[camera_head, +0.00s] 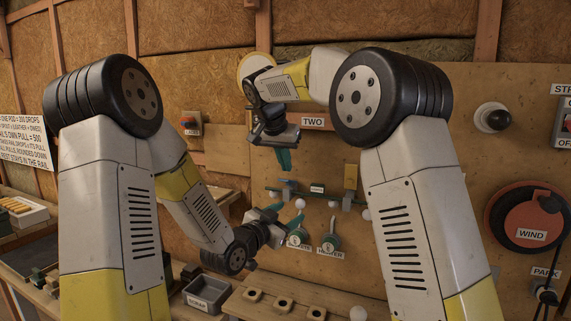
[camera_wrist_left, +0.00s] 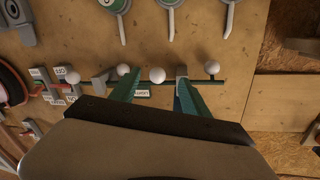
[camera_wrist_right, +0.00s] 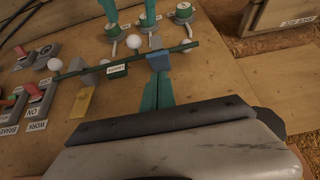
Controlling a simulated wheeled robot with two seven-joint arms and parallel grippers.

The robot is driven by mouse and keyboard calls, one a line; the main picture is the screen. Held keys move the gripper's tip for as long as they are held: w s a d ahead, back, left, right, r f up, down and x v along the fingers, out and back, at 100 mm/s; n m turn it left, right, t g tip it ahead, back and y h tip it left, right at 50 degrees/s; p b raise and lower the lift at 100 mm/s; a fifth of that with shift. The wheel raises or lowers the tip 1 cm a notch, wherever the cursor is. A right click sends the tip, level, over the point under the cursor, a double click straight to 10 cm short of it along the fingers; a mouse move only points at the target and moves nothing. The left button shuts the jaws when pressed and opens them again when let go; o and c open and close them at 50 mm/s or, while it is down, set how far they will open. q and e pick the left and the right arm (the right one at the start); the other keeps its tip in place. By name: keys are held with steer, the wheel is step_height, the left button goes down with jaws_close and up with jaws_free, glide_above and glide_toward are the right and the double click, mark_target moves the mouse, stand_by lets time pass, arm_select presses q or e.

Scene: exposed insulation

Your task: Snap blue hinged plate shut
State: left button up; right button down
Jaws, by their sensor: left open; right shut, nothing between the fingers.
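The blue hinged plate (camera_head: 289,186) sits at the left part of a thin dark-green rail (camera_head: 318,193) on the wooden board. In the right wrist view the blue plate (camera_wrist_right: 158,60) lies across the rail, just beyond my fingertips. My right gripper (camera_head: 284,168) is shut and empty, its teal fingers pointing down just above the plate; I cannot tell whether they touch it. My left gripper (camera_head: 282,208) is open and empty, below the rail's left part. In the left wrist view its fingers spread near the rail, with a grey bracket (camera_wrist_left: 181,72) by one finger; the blue face is not clear there.
White balls (camera_wrist_right: 55,64) sit along the rail. Green round gauges or levers (camera_head: 331,236) are below it. A red WIND reel (camera_head: 529,217) is at right, and a grey bin (camera_head: 207,292) is below.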

arm_select(q)
steer(key=s+a+r+n+g+y, duration=0.4)
steer(key=s+a+y, duration=0.2)
steer(key=s+a, duration=0.25)
arm_select(e)
steer(key=shift+s+a+f, duration=0.1)
steer(key=shift+s+f, duration=0.05)
steer(key=shift+s, duration=0.05)
arm_select(q)
steer(key=s+r+n+g, duration=0.1)
steer(key=s+n+g, duration=0.3)
steer(key=s, duration=1.6)
steer(key=shift+g, duration=0.7)
arm_select(e)
steer(key=shift+s+f+t, duration=0.3)
steer(key=shift+f+t, duration=0.1)
steer(key=shift+t, duration=0.3)
steer(key=shift+a+r, duration=0.1)
